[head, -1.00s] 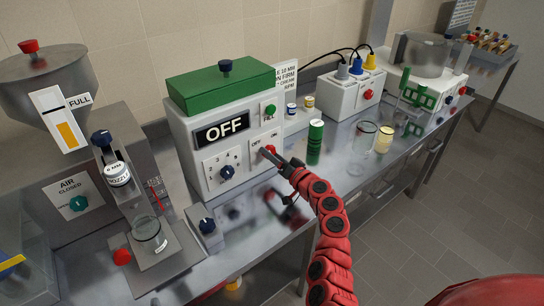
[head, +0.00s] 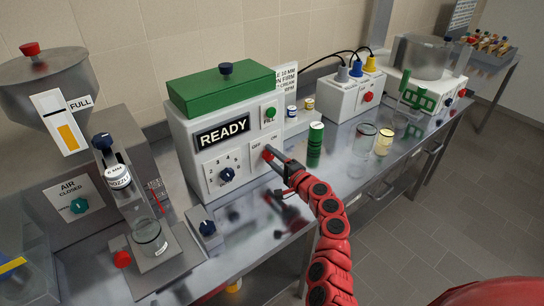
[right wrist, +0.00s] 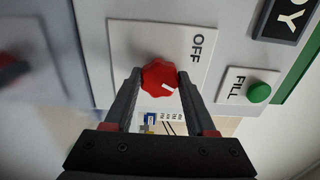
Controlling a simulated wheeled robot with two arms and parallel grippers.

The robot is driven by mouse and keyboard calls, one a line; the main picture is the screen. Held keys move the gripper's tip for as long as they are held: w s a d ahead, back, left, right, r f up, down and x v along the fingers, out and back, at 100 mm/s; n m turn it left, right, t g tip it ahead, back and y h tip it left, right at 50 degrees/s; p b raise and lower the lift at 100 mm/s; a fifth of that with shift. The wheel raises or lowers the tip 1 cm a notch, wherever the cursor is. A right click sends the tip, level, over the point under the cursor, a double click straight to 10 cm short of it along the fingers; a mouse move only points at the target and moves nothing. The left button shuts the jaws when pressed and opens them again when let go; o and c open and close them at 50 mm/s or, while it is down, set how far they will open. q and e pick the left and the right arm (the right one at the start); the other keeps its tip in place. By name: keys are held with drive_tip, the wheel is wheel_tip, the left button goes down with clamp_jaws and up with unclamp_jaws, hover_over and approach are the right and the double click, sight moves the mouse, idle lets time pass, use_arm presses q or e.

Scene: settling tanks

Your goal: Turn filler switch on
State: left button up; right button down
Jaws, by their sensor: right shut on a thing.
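The filler box (head: 190,135) is white with a green lid and stands on the steel bench. Its display (head: 222,131) reads READY. On its front is a red switch knob (head: 267,153) below the words OFF and ON; the knob also shows in the right wrist view (right wrist: 159,77), where its white mark points away from OFF. My right gripper (head: 276,160) is shut on this knob, one finger on each side of it (right wrist: 158,85). A green FILL button (right wrist: 259,93) sits beside the switch plate. My left gripper is not in view.
A filling machine with a steel hopper (head: 45,85) and a glass jar (head: 149,236) stands at the left.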

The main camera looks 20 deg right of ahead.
drive_tip(key=shift+m, duration=0.8)
drive_tip(key=shift+c, duration=1.1)
unclamp_jaws()
drive_tip(key=b+v, duration=0.2)
drive_tip(key=v, duration=1.5)
drive_tip(key=shift+s+b, duration=0.2)
drive_tip(key=shift+b, duration=0.1)
drive_tip(key=shift+d, duration=0.1)
